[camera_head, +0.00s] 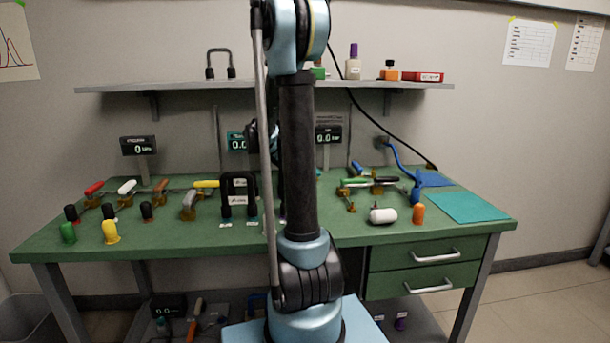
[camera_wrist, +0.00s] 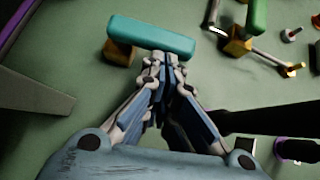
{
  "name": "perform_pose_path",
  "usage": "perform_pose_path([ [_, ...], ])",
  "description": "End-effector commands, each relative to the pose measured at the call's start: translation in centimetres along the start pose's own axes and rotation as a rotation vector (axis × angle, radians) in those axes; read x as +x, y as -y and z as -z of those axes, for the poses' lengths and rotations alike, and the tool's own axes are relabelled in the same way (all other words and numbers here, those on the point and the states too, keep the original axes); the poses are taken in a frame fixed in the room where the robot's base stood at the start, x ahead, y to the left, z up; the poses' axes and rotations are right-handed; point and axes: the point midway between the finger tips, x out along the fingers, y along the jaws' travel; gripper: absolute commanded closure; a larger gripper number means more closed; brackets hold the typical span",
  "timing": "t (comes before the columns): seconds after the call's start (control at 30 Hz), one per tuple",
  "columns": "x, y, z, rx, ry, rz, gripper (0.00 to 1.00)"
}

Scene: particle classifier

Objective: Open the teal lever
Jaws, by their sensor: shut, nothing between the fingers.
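The teal lever (camera_wrist: 152,36) shows in the wrist view at the top middle, a rounded teal handle lying nearly crosswise. A brass valve body (camera_wrist: 121,53) sits under its left end. My gripper (camera_wrist: 167,62) is shut and empty, with its fingertips just below the middle of the teal handle in the picture. I cannot tell whether they touch it. In the head view my arm stands in front of the middle of the bench and hides the teal lever and my gripper.
A green-handled valve (camera_wrist: 257,18) is at the upper right of the wrist view, with brass fittings beside it. A dark grey post (camera_wrist: 32,98) lies to the left. A shelf (camera_head: 400,86) runs above.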

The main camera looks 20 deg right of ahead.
Motion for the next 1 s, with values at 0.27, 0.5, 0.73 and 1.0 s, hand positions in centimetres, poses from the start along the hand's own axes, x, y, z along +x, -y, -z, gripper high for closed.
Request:
perform_pose_path([
  [0.27, 0.0, 0.0, 0.0, 0.001, 0.000, 0.001, 1.00],
  [0.5, -1.4, -0.2, 1.4, 0.001, 0.000, 0.001, 1.00],
  [0.73, -5.2, -0.5, 2.5, 0.001, 0.000, 0.004, 1.00],
  [1.0, -9.8, -0.8, 2.3, 0.005, 0.000, 0.007, 1.00],
])
